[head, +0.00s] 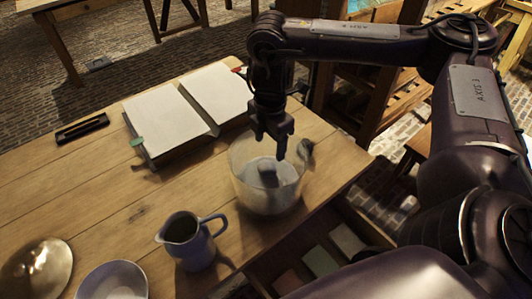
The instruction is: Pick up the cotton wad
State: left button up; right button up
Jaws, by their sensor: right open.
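I cannot make out a cotton wad for sure. A clear glass jar (262,201) stands near the right edge of the wooden table, with pale contents low down. A small dark grey lump (268,178) shows inside the jar; I cannot tell what it is. Another greyish piece (306,148) is at the jar's right rim. My right gripper (271,148) points down over the jar, fingers apart, with nothing visible between them. Its fingertips overlap the jar's mouth in the picture; their exact depth is unclear. My left gripper is not in view.
A blue-grey jug (192,246) stands in front of the jar. A white bowl (113,281) and a brass dish (38,268) are at the lower left. An open book (172,119) and a dark pen tray (82,128) lie behind. The table's left middle (75,190) is clear.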

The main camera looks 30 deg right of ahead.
aim_at(267, 164)
jog(key=f, duration=0.1)
jog(key=f+b, duration=0.1)
jog(key=s+f, duration=0.1)
jog(key=shift+a+f+b, duration=0.35)
jog(key=shift+a, duration=0.05)
jog(key=shift+a+f+b, duration=0.25)
jog(key=shift+f+b, duration=0.1)
jog(key=shift+f, duration=1.5)
jog(key=c, duration=0.6)
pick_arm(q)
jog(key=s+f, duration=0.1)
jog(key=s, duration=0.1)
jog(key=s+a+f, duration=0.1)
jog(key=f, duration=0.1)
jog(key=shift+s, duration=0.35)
pick_arm(e)
jog(key=c, duration=0.5)
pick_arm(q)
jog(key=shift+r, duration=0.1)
pick_arm(e)
jog(key=shift+w, duration=0.1)
jog(key=shift+c, duration=0.2)
